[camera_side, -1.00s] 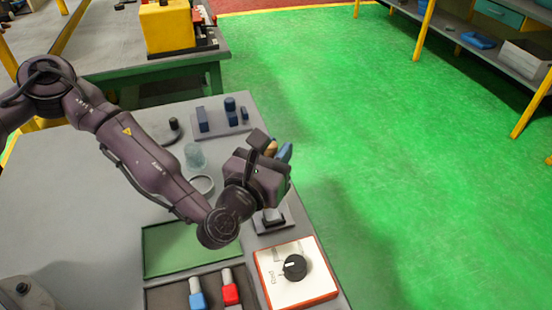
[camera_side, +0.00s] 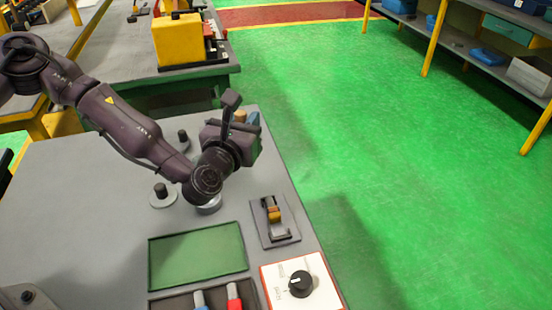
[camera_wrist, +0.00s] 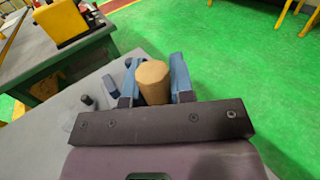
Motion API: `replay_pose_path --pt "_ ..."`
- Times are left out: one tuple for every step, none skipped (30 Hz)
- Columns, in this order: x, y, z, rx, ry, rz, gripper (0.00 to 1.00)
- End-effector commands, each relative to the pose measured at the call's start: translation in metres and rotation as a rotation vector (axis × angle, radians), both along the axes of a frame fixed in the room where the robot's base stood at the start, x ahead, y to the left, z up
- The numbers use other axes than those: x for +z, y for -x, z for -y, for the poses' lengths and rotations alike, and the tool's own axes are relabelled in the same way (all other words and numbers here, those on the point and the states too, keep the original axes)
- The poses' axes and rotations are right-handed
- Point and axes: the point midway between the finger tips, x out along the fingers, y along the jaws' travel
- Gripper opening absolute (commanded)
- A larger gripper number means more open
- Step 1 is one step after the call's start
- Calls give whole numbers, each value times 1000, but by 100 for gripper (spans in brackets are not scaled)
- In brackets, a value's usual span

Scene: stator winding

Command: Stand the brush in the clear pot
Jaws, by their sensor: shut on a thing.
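The brush shows only as a tan, round wooden end (camera_wrist: 153,80) between the two blue fingers of my gripper (camera_wrist: 155,88) in the wrist view. The fingers are shut on it. In the side view my gripper (camera_side: 246,117) is raised over the far right edge of the grey table, with a bit of the tan brush (camera_side: 240,115) showing. The rest of the brush is hidden. I cannot make out the clear pot in the side view, where my arm and gripper cover the middle of the table. A faint pale round shape in the wrist view (camera_wrist: 68,121) is too unclear to name.
A black-knobbed disc (camera_side: 161,193) and a pale ring (camera_side: 208,208) stand near my wrist. The left table is clear.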

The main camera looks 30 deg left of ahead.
Motion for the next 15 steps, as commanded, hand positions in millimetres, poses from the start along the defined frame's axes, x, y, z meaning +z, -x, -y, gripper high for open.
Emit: replay_pose_path --pt "5 -6 -25 46 -5 5 0" --pt "6 -8 -38 73 -6 4 0" --pt "8 -11 -55 109 -4 3 0" --pt "10 -12 -67 134 -5 4 0" --pt "10 -13 -78 158 -3 3 0" --pt "12 -14 -92 189 -3 3 0" --pt "12 -14 -102 210 -3 3 0" --pt "12 -13 -110 230 -4 1 0" --pt "12 -13 -120 253 -3 1 0" --pt "12 -12 -126 269 -2 0 0" --pt "11 -11 -131 283 -2 0 0" --pt "10 -10 -137 300 -2 -1 0" --pt "7 -9 -139 308 -1 -1 0" --pt "4 -8 -140 316 -1 -1 0" --pt "2 -7 -142 323 -1 -1 0"
